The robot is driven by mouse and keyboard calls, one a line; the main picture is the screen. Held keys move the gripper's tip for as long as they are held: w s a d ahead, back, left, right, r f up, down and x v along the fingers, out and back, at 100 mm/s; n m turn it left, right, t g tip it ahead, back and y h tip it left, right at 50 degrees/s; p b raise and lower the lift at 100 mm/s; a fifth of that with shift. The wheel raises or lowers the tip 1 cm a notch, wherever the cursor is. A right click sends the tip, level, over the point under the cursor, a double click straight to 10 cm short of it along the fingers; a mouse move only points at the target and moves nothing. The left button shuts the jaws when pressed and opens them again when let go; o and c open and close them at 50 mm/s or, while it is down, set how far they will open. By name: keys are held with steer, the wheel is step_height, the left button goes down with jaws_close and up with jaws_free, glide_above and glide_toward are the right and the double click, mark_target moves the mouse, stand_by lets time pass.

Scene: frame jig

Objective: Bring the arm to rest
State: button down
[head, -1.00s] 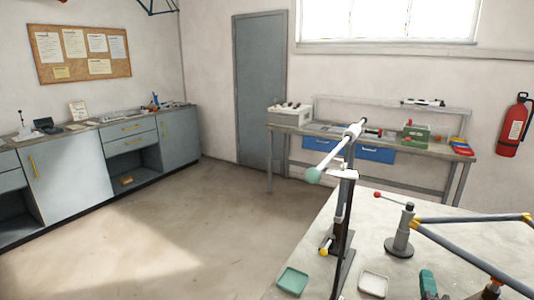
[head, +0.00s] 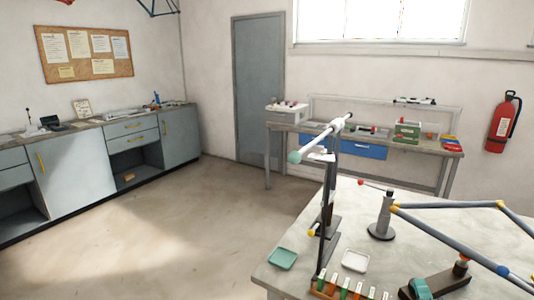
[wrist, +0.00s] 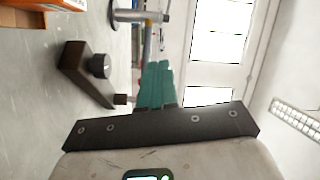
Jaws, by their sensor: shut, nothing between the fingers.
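My gripper (wrist: 156,66) shows in the wrist view with its teal fingers shut together and nothing between them. The dark palm bar lies across the lower part of that view. A teal piece (head: 421,289) at the bottom edge of the head view looks like the same fingertips; the rest of the gripper is cut off there. The fingers appear clear of the things around them. A dark block with a round knob (wrist: 99,66) lies to their left in the wrist view.
Open floor (head: 180,220) lies left.

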steer(key=s+a+f+n+g+y, duration=0.2)
steer(key=s+a+f+n+g, duration=0.3)
steer(key=s, duration=0.3)
steer(key=s+a+f+n+g+y, duration=0.2)
steer(key=s+f+n+g, duration=0.2)
steer(key=s+f+n, duration=0.4)
steer(key=s+a+n+g, duration=0.2)
steer(key=s+a+g, duration=0.1)
steer(key=s, duration=0.7)
steer(key=s+a+f+n+g, duration=0.1)
steer(key=s+a+n+g, duration=0.1)
steer(key=s, duration=0.9)
steer(key=a+g, duration=0.1)
steer(key=g, duration=0.1)
steer(key=shift+s+a+f+g+y, duration=0.15)
steer(key=shift+s+g+y, duration=0.15)
steer(key=shift+g, duration=0.1)
